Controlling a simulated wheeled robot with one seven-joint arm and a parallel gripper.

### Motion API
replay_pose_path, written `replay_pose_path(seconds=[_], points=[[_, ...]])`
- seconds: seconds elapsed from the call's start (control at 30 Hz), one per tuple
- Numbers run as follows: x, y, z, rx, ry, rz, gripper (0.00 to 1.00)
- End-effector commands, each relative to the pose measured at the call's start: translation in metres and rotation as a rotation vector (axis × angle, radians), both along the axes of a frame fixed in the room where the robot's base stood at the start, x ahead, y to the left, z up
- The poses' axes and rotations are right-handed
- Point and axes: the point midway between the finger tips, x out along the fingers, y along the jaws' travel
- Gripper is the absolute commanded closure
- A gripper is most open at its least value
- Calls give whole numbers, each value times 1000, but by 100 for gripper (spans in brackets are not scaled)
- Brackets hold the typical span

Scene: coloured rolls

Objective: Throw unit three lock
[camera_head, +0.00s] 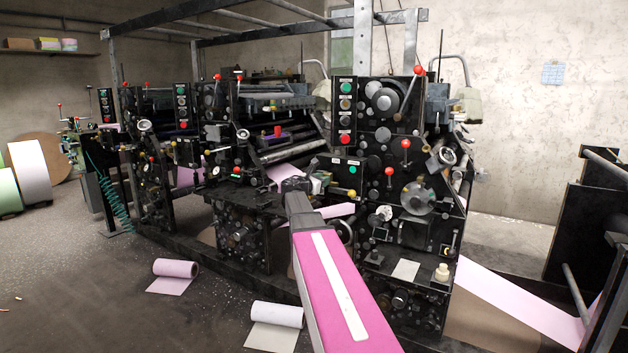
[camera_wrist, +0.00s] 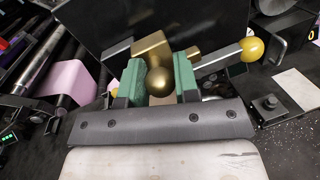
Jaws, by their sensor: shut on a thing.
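In the wrist view a brass lever (camera_wrist: 151,47) ends in a round brass knob (camera_wrist: 160,81). I take this lever to be the unit three lock; no label on it is readable. My gripper (camera_wrist: 159,83) has its two green pads on either side of the knob and is shut on it. In the head view my gripper (camera_head: 318,184) is at the middle of the press, beside a panel with a green button (camera_head: 352,170). The brass knob cannot be made out there.
A grey lever with a yellow ball (camera_wrist: 251,48) sticks out close right of my gripper. Pink paper (camera_wrist: 68,82) runs at the left. The black press (camera_head: 235,225) surrounds the arm's end. Paper rolls (camera_head: 176,268) (camera_head: 276,315) lie on the floor in front.

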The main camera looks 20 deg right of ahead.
Motion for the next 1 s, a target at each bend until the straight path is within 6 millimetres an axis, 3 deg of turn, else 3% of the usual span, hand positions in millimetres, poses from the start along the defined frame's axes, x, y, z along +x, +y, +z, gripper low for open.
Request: replay_pose_path(seconds=[0.3, 0.33, 0.4, 0.77, 1.0], points=[[-7, -5, 0, 1, 0, -5, 100], [-8, -5, 0, 1, 1, -6, 62], [-7, -5, 0, 1, 0, -5, 46], [-8, 1, 0, 0, 0, 0, 46], [-27, 35, 0, 1, 0, 2, 46]])
